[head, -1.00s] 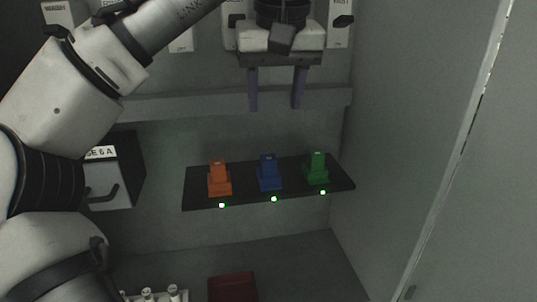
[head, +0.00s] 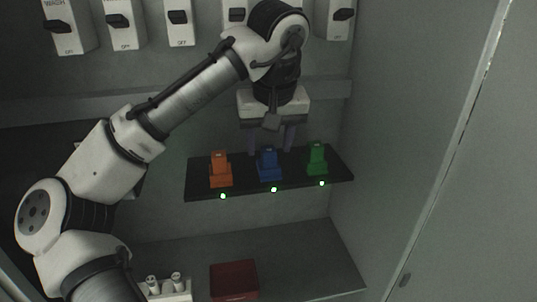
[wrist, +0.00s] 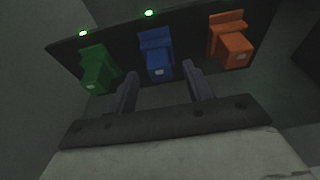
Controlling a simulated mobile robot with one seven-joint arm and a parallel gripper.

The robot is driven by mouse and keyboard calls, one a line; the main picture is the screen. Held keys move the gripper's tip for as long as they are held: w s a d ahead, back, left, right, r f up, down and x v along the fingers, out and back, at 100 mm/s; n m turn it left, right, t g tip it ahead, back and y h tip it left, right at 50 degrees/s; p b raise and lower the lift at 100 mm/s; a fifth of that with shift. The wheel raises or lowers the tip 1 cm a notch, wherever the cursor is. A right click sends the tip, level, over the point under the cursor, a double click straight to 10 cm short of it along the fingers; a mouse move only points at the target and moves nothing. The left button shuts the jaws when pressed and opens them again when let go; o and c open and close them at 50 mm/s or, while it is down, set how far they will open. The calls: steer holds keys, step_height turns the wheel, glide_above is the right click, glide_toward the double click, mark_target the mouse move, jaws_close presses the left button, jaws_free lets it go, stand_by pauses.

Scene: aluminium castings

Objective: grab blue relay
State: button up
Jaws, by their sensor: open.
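The blue relay (head: 268,165) stands upright in the middle of a black shelf strip (head: 338,174), between an orange relay (head: 220,170) and a green relay (head: 317,160). The gripper is open and empty. I cannot tell whether a finger touches the relay.
Small green lights (head: 274,189) line the strip's front edge. Below are a dark red box (head: 234,280) and a white holder (head: 172,290) with cylinders. Breaker switches (head: 125,25) are on the back wall. A grey panel (head: 430,130) closes the right side.

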steer(key=shift+x, duration=1.05)
steer(key=c, duration=1.1)
steer(key=shift+o, duration=0.2)
steer(key=shift+r, duration=0.1)
